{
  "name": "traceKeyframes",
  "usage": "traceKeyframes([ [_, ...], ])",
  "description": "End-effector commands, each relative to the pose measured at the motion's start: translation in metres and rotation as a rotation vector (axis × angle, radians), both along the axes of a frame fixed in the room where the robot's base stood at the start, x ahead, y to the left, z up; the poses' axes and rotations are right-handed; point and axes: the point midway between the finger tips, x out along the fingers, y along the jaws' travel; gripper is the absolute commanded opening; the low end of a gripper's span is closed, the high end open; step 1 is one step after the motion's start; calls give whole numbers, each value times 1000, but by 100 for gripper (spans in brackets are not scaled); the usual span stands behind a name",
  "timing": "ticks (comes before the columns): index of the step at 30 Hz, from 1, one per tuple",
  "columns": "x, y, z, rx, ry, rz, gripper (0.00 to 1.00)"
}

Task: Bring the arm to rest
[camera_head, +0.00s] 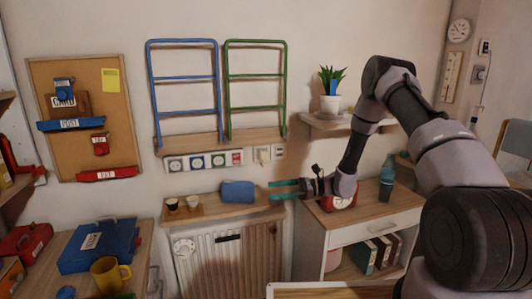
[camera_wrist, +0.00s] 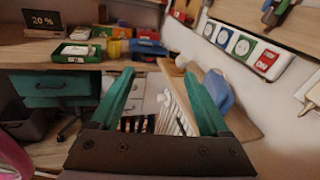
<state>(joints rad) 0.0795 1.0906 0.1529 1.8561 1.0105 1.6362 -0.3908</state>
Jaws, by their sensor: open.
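My gripper (camera_head: 285,189) has teal fingers and points left in the head view, beside the blue pouch-like object (camera_head: 238,192) on the narrow wall shelf. In the wrist view my gripper (camera_wrist: 165,90) shows its two fingers spread apart with nothing between them. The blue object (camera_wrist: 218,90) lies just beyond the right finger there. My arm reaches in from the right side of the head view, bent at the elbow.
Below my gripper are the narrow shelf (camera_head: 209,209) with two small cups and a radiator (camera_head: 225,256). A cabinet (camera_head: 343,239) with a bottle (camera_head: 387,177) and a red round object (camera_head: 339,202) stands right. A potted plant (camera_head: 330,104) sits on a shelf near my forearm.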

Motion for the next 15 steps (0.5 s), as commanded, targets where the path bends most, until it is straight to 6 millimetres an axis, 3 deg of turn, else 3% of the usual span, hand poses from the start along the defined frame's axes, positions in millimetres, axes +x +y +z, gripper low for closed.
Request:
traceKeyframes([
  [8, -15, -9, 63, -115, -138, 115, 80],
  [15, -51, -30, 142, -312, -344, 260, 80],
])
